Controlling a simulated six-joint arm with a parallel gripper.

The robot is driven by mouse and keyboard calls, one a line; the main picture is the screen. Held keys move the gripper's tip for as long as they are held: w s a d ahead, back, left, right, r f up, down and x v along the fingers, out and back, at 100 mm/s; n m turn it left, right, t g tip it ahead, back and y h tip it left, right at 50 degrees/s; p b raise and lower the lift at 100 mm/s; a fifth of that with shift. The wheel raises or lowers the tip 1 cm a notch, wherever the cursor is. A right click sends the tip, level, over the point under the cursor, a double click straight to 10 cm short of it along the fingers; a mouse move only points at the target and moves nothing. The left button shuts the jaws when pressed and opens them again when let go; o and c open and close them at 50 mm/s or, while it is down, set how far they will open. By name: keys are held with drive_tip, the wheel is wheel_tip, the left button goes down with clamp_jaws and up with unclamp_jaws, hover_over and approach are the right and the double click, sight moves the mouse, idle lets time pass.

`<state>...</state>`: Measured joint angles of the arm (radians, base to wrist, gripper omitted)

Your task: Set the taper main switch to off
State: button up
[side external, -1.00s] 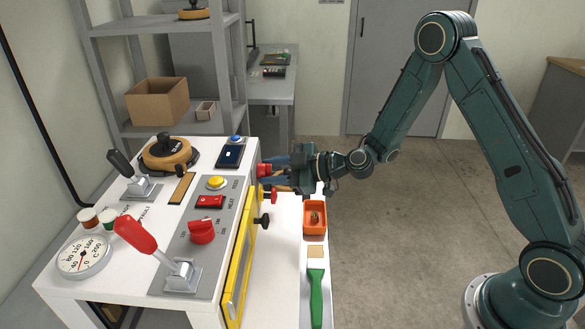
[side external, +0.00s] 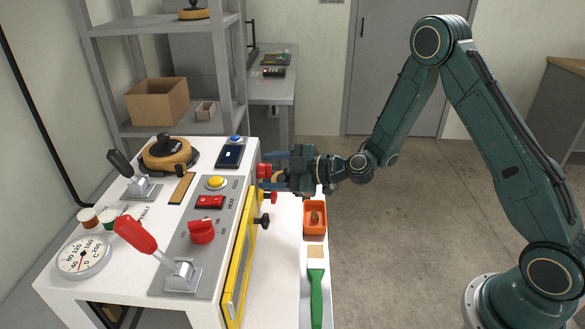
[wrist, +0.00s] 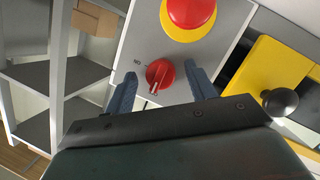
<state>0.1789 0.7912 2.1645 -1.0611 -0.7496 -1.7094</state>
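A red rotary knob (wrist: 160,76) with a white pointer mark sits on a grey plate on the machine's side face. Small lettering beside it looks like an inverted "ON"; its pointer aims down in the wrist view, away from that lettering. I take it as the main switch, though no taper label is readable. My gripper (wrist: 161,88) is open, with one blue finger on each side of the knob; I cannot tell whether either touches it.
A red mushroom button on a yellow base (wrist: 190,15) is close to the knob. A yellow door (side external: 238,265) with a black ball knob (wrist: 279,102) is beside it. Red lever (side external: 135,234) and another red dial (side external: 202,231) stand on top. Orange bin (side external: 315,219) lies below my arm.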

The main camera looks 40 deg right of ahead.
idle(0.3)
drive_tip(key=v, duration=1.3)
drive_tip(key=shift+s+d, duration=0.15)
drive_tip(key=shift+s, duration=0.2)
drive_tip(key=shift+r, duration=0.1)
drive_tip(key=s+a+r+n+g, duration=0.1)
drive_tip(key=s+a+r+g, duration=0.3)
drive_tip(key=s+a+g, duration=0.35)
drive_tip(key=s+d+r+m+h, duration=0.4)
drive_tip(key=s+m, duration=0.3)
drive_tip(key=s, duration=0.1)
drive_tip(key=s+d+r+m+h, duration=0.4)
drive_tip(key=s+d+r+m, duration=0.1)
drive_tip(key=s+m, duration=0.2)
drive_tip(key=shift+s+d, duration=0.2)
drive_tip(key=shift+s, duration=0.6)
